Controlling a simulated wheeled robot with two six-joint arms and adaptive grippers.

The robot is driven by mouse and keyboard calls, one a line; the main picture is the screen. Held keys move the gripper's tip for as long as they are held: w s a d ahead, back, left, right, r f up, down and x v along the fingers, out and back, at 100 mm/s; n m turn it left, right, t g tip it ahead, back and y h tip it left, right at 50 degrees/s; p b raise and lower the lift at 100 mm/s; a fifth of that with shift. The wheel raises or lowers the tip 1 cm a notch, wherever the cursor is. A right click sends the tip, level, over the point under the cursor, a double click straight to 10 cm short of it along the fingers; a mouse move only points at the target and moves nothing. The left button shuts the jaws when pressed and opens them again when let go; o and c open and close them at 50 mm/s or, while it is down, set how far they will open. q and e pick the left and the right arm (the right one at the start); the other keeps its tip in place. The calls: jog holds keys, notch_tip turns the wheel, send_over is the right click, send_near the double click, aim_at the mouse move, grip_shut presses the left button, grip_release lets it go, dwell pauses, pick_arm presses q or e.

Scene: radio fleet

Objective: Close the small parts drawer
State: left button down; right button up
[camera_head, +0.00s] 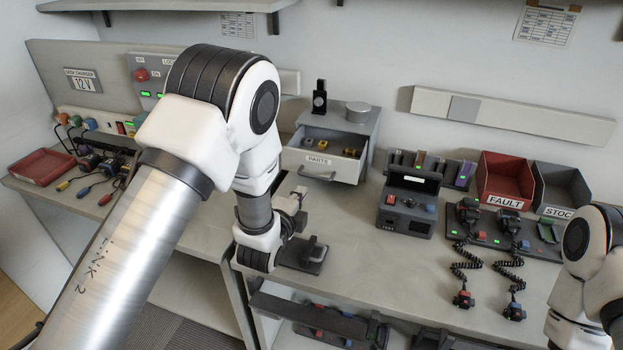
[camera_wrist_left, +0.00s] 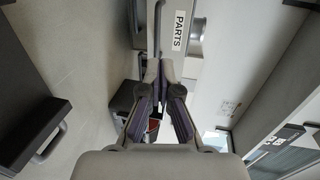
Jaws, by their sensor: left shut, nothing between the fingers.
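The small parts drawer (camera_head: 320,165) is pulled out of its grey cabinet (camera_head: 345,122) on the bench, with several small yellow and dark parts showing inside. Its pale front carries a PARTS label and a bar handle (camera_head: 317,176). In the left wrist view the drawer front (camera_wrist_left: 192,62) is at the top, with the label turned sideways. My left gripper (camera_head: 299,192) is shut and empty, low in front of the drawer; its fingers (camera_wrist_left: 163,70) point at the drawer front. I cannot tell whether they touch it. My right gripper is out of view; only its arm shows.
A dark fixture (camera_head: 302,256) lies on the bench beside my left gripper. A grey tester (camera_head: 406,205), a red FAULT bin (camera_head: 503,180), a grey STOCK bin (camera_head: 562,190) and radios with coiled cords stand to the right. A red tray (camera_head: 42,167) is far left.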

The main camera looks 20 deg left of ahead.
aim_at(313, 177)
pick_arm(q)
jog(key=p+x, duration=0.1)
jog(key=x, duration=0.5)
jog(key=shift+w+f, duration=0.15)
jog(key=shift+f, duration=0.05)
jog(key=shift+w, duration=0.6)
jog(key=shift+w+f, duration=0.25)
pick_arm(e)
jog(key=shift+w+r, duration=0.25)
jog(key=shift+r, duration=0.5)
pick_arm(q)
jog(key=shift+w, duration=0.1)
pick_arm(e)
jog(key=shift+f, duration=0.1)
